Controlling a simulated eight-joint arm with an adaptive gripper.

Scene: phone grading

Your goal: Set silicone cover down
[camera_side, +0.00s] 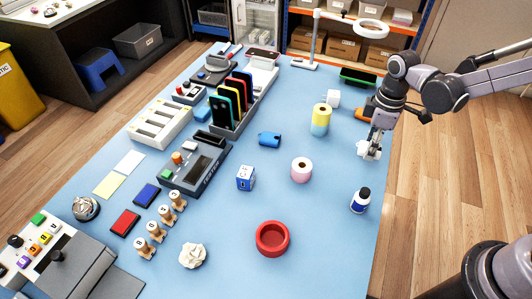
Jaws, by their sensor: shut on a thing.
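My gripper (371,145) is at the right edge of the blue table, pointing down. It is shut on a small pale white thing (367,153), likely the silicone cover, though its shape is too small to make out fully. The fingers hide part of it. I cannot tell whether it touches the table or hangs just above it.
On the blue table (330,250), a white cube (333,98), a yellow-and-blue roll (321,120) and an orange-tipped tool (362,115) are near my gripper. A pink-white roll (301,170) and dark bottle (360,200) stand nearer. Bare table lies between them.

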